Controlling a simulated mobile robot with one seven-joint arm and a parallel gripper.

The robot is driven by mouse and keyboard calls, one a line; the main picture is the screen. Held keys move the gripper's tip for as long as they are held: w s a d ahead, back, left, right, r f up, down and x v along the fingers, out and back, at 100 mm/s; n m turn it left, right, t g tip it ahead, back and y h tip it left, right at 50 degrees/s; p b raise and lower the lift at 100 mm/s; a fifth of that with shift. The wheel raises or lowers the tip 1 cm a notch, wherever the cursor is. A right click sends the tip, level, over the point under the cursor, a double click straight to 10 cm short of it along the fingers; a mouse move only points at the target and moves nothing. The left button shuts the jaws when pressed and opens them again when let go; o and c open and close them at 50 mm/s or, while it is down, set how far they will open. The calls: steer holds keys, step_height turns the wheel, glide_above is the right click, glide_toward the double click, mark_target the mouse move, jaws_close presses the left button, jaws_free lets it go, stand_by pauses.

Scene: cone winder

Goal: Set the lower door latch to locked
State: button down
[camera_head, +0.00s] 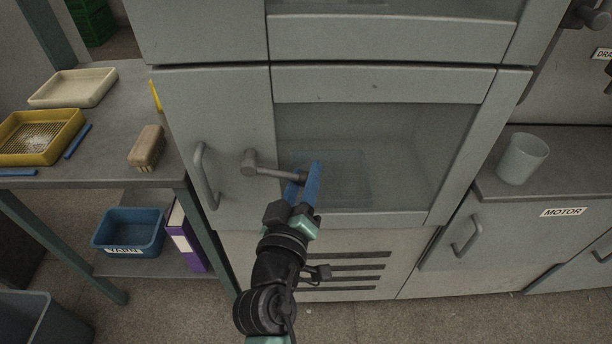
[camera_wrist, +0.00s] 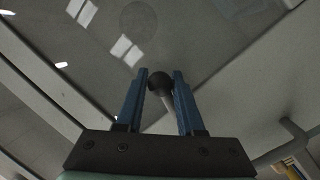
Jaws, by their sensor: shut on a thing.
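The lower door (camera_head: 215,110) is grey with a large glass pane and is closed. Its latch (camera_head: 272,172) is a grey lever; it runs from a round pivot on the left of the pane nearly level to the right, tilted slightly down. My gripper (camera_head: 306,178) has blue fingers and is shut on the lever's free end. In the wrist view the latch's dark ball knob (camera_wrist: 160,82) sits between the two blue fingertips (camera_wrist: 160,78), with the lever running back beneath. The fingers hide part of the lever's tip in the head view.
A vertical door handle (camera_head: 204,176) stands left of the latch. A side table (camera_head: 100,178) at left holds a yellow tray (camera_head: 72,127), a white tray (camera_head: 74,87) and a brush (camera_head: 147,147). A cup (camera_head: 523,158) stands on the right counter. Vent slots lie below the door.

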steer(key=f+m+b, duration=0.1)
steer(key=a+f+m+b, duration=0.1)
steer(key=shift+m, duration=0.3)
steer(key=shift+a+f+m+g+y+b, duration=0.3)
steer(key=shift+a+f+m+g+b, duration=0.15)
steer(key=shift+m, duration=0.25)
steer(key=shift+d+r, duration=0.1)
steer(key=c, duration=0.5)
jaws_free()
steer(key=shift+f, duration=0.2)
